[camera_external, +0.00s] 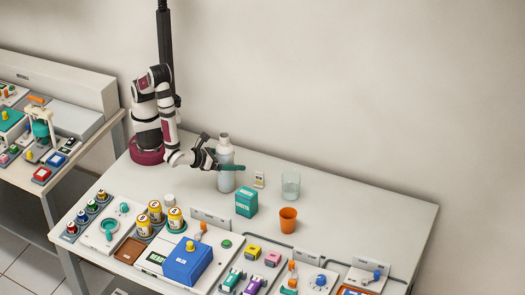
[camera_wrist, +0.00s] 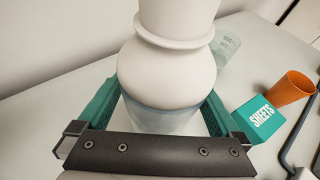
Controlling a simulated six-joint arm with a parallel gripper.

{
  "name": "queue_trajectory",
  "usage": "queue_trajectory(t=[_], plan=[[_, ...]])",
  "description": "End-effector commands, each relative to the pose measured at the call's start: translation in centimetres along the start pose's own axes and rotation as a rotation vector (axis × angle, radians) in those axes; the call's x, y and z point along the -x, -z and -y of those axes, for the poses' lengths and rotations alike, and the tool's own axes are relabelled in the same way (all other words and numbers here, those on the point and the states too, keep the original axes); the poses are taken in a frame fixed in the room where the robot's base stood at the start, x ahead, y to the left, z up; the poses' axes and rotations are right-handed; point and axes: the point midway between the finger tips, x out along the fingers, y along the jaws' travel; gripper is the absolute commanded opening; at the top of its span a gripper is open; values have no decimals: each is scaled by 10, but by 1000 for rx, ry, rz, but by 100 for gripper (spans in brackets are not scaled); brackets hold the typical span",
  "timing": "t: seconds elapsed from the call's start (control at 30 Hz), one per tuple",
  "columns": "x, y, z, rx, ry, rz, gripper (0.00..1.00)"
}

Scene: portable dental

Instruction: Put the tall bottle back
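The tall bottle (camera_external: 226,180) is pale grey-white and stands upright on the table in front of my arm. In the wrist view its neck and rounded shoulder (camera_wrist: 166,75) fill the middle, with a bluish band lower down. My gripper (camera_external: 231,167) is at the bottle's upper body, with one teal finger across its near side. In the wrist view the gripper (camera_wrist: 160,108) has a finger on each side of the bottle. The shoulder hides the fingertips, so I cannot tell whether the fingers press on it.
Yellow-labelled jars (camera_external: 175,218), a blue box (camera_external: 187,262) and trays crowd the front. The table's back right is clear.

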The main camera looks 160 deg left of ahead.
Motion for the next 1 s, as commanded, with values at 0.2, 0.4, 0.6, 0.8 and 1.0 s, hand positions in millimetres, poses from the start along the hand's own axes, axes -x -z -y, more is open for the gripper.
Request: queue_trajectory(t=[0.2, 0.4, 0.6, 0.8, 1.0], plan=[[0, -1, 0, 0, 0, 0, 100], [27, -3, 1, 1, 6, 0, 100], [77, -3, 2, 2, 6, 0, 100], [113, -3, 1, 1, 3, 0, 100], [122, -3, 0, 1, 0, -1, 100]])
